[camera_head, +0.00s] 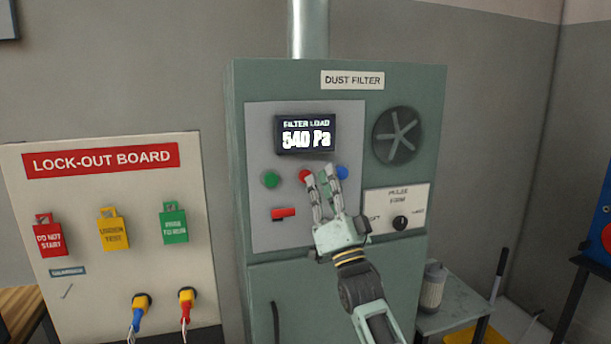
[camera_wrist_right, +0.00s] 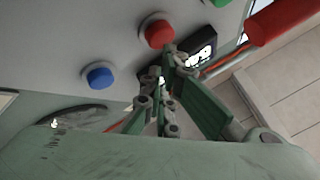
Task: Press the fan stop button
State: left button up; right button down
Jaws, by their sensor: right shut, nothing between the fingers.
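The dust filter cabinet (camera_head: 342,80) carries a light control panel with round buttons. A red button (camera_head: 304,175) sits near the middle of the row, partly covered by my right gripper (camera_head: 322,178). A green button (camera_head: 269,180) is to its left and a blue button (camera_head: 342,172) to its right. No button label is readable. The right gripper is shut and empty, its fingertips in front of the panel. In the right wrist view, the red button (camera_wrist_right: 156,33) lies just beyond the fingertips (camera_wrist_right: 163,80); I cannot tell whether they touch it. My left gripper is out of view.
A red handle (camera_head: 284,213) sits below the buttons; a display (camera_head: 305,134) reading 540 Pa is above. A pulse form knob (camera_head: 400,222) and a round fan grille (camera_head: 397,136) are at right. A lock-out board (camera_head: 100,250) with tags stands left.

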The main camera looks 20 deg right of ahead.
jog(key=shift+s, duration=0.5)
jog(key=s+p, duration=0.3)
jog(key=s, duration=0.3)
jog(key=shift+d, duration=0.15)
dwell(0.5)
